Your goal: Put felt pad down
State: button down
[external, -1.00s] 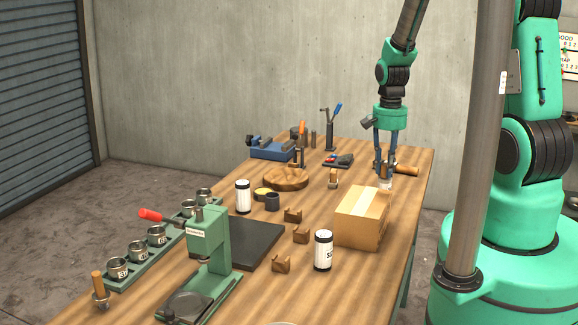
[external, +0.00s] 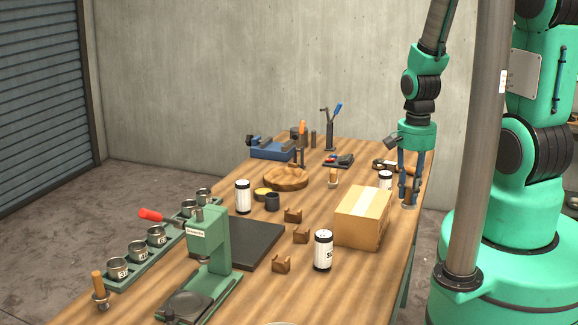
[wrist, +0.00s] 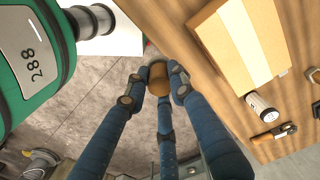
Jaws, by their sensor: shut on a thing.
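My gripper (external: 409,197) is at the right edge of the table, to the right of the cardboard box. Its blue fingers are shut on a small brown round piece (wrist: 158,77), which I take to be the felt pad. In the wrist view the piece sits between the fingertips, with the grey floor behind it and the table edge to its right. In the external view the fingers partly hide the piece, and its exact height is hard to tell.
The cardboard box (external: 361,219) stands near the table's right side. A white canister (external: 385,179) and a wood-handled tool (external: 392,165) lie behind it. A green press (external: 209,245), dark mat (external: 250,240) and several brown blocks occupy the front. The front right tabletop is clear.

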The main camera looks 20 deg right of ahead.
jog(key=shift+w, duration=0.15)
jog(key=p, duration=0.2)
send_over(377, 200)
jog(key=shift+a+f, duration=0.15)
jog(key=shift+f, duration=0.6)
jog(key=shift+f+p, duration=0.4)
jog(key=shift+f, duration=1.35)
jog(key=shift+f, duration=0.2)
jog(key=c, duration=1.5)
grip_release()
jog(key=shift+r, duration=0.25)
